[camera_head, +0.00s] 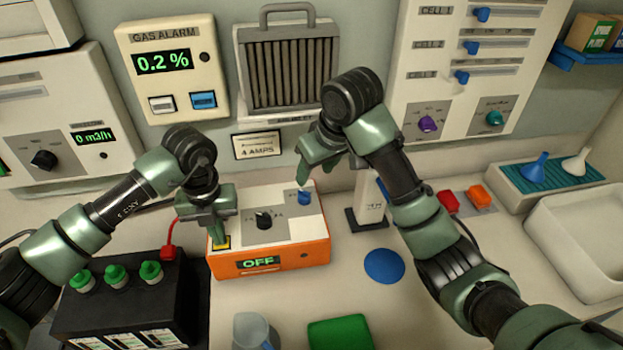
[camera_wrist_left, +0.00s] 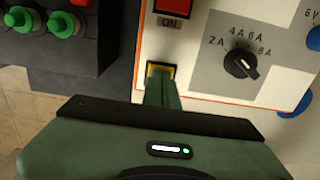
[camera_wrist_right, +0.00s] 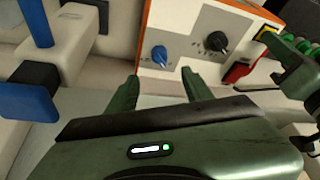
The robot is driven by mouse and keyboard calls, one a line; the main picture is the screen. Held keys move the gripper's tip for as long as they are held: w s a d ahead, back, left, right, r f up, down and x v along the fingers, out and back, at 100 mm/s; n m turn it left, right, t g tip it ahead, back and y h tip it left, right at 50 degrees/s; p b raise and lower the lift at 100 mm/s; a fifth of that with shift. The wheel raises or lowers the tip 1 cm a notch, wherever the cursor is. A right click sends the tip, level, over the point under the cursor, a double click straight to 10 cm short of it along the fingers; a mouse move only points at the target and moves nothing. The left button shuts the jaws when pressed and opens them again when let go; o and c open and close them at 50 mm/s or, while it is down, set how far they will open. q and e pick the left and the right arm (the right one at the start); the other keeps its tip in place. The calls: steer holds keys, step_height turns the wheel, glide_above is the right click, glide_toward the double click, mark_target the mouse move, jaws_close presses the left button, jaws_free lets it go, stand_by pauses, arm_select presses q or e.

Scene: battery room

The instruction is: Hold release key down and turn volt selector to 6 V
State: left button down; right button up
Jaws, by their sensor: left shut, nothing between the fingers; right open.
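The orange charger (camera_head: 285,255) has a light top panel and a display reading OFF. The release key (camera_head: 225,243) is a yellow-framed square at its front left, also in the left wrist view (camera_wrist_left: 153,70). My left gripper (camera_head: 219,238) is shut with its fingertips at the key, hiding much of it; I cannot tell how far it is pressed. The volt selector (camera_head: 304,198) is the blue knob at the panel's back right. My right gripper (camera_head: 309,178) is open just above it, apart from it; in the right wrist view the knob (camera_wrist_right: 159,55) shows beyond the fingertips.
A black amp selector (camera_head: 263,220) stands between key and volt selector. A black battery (camera_head: 125,305) with green caps is at left. A blue disc (camera_head: 384,266), a green block (camera_head: 340,334) and a clear jug (camera_head: 252,330) lie around the charger's front and right.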

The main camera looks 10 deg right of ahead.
steer(key=shift+s+d+r, duration=0.1)
steer(key=shift+s+r, duration=0.05)
steer(key=shift+r, duration=0.15)
steer(key=v, duration=1.2)
arm_select(q)
steer(key=shift+r+p, duration=1.35)
steer(key=shift+r, duration=1.15)
arm_select(e)
step_height(320, 180, up, 3)
steer(key=shift+f, duration=0.2)
arm_select(q)
steer(key=shift+f, duration=0.15)
arm_select(e)
steer(key=shift+f, duration=0.1)
